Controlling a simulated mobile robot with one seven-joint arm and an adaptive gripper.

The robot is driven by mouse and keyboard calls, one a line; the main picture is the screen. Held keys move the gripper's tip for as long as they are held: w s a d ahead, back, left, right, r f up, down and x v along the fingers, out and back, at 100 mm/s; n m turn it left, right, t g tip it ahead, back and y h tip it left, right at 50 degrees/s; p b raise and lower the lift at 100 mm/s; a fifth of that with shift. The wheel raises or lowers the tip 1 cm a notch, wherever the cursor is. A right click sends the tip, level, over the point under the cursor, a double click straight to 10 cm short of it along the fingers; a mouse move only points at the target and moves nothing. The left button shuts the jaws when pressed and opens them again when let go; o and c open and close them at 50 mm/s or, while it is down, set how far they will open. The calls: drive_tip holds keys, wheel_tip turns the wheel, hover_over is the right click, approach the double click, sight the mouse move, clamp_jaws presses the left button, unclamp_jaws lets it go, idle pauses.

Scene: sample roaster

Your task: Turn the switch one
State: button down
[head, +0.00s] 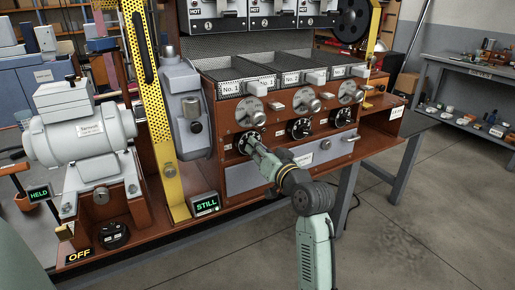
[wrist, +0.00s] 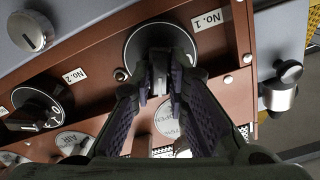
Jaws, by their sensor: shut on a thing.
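Switch one is the leftmost black dial (head: 242,137) in the lower row on the brown roaster front. In the wrist view the dial (wrist: 137,42) sits next to the "No. 1" label (wrist: 208,20). My gripper (head: 252,146) reaches it from the front. In the wrist view my gripper's fingers (wrist: 161,78) are closed on the dial's raised grip. The fingers hide most of the dial's face, so its setting cannot be read.
Two similar black dials, the middle one (head: 300,128) and the right one (head: 343,117), sit to the right. Silver knobs (head: 250,112) are above. A green "STILL" display (head: 206,205) stands at lower left, beside a yellow upright (head: 160,130). The floor (head: 420,220) is clear at right.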

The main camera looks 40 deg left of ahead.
drive_tip(key=shift+f+b, duration=0.1)
drive_tip(key=shift+b, duration=0.25)
drive_tip(key=shift+s+a+f+n+b, duration=0.1)
drive_tip(key=shift+s+n+b, duration=0.05)
drive_tip(key=shift+n+b, duration=3.75)
drive_tip(key=shift+s+n+b, duration=0.15)
drive_tip(key=shift+n+b, duration=2.75)
drive_tip(key=shift+n, duration=2)
drive_tip(key=c, duration=1.6)
unclamp_jaws()
drive_tip(key=shift+o, duration=0.2)
